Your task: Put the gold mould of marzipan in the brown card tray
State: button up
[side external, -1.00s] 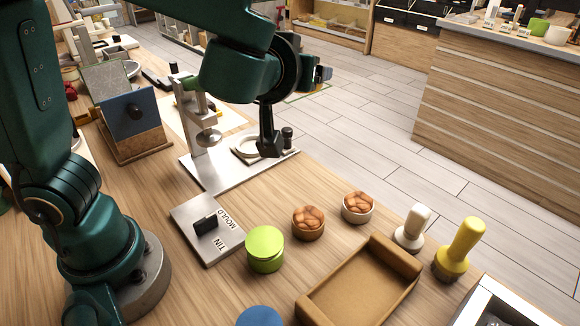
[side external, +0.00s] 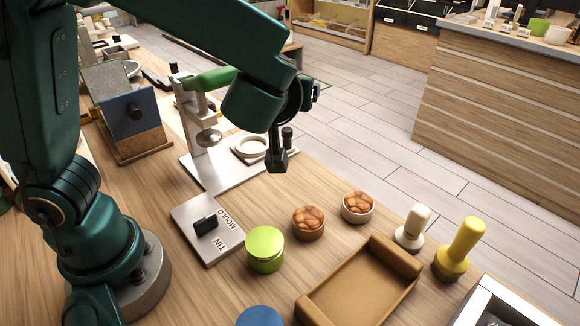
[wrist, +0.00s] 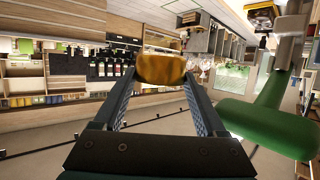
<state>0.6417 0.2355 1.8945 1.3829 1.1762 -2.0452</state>
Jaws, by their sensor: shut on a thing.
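My gripper (wrist: 161,76) is shut on a rounded gold-brown thing in the wrist view, which looks like the gold mould of marzipan (wrist: 160,67). It is held level with the fingertips, clear of any surface. In the side view the held thing is hidden behind my wrist, beside and above the press. The brown card tray (side external: 332,279) lies at the front of the table, open and empty, with raised walls. The held mould is well behind the tray.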

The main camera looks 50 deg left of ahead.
jog(key=w+a+f+n+g+y, duration=0.2)
jog(key=a+f+n+g+y, duration=0.15)
jog(key=a, duration=0.35)
jog(key=n+g+y, duration=0.2)
jog(key=n+g, duration=0.3)
send_over(256, 151)
notch_tip(256, 151, down, 4)
jog(key=shift+a+f+m+h, duration=0.1)
jog(key=shift+f+m+h, duration=0.1)
jog(key=shift+m+h, duration=0.05)
jog(key=shift+f, duration=0.15)
notch_tip(256, 151, down, 9)
jog(key=shift+f, duration=0.15)
jog(key=shift+f, duration=0.15)
jog(key=o, duration=1.3)
jog(key=shift+f, duration=0.1)
jog(key=shift+o, duration=0.2)
